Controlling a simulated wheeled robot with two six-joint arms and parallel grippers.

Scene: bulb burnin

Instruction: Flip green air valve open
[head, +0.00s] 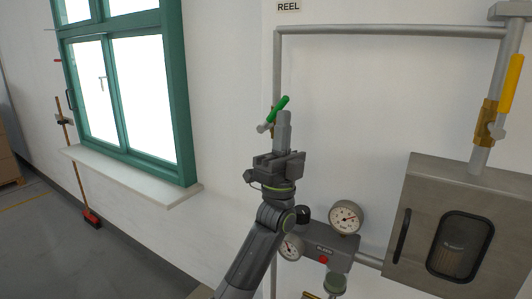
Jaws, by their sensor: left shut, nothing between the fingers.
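The green valve handle (279,108) sits on the vertical pipe at the upper middle of the head view. It is tilted, with its upper end to the right. A light grey stub (262,128) shows at its lower left, and the brass body behind is mostly hidden. My left gripper (284,114) points up and is shut with nothing in it. Its fingertips overlap the lower right side of the handle in the picture; I cannot tell whether they touch it. My right gripper is out of view.
A yellow-handled valve (512,83) is on the right pipe above a grey metal cabinet (408,200). A pressure gauge (346,217) and a regulator block (325,243) are below right of my gripper. A green-framed window (176,90) with a sill (150,186) is at left.

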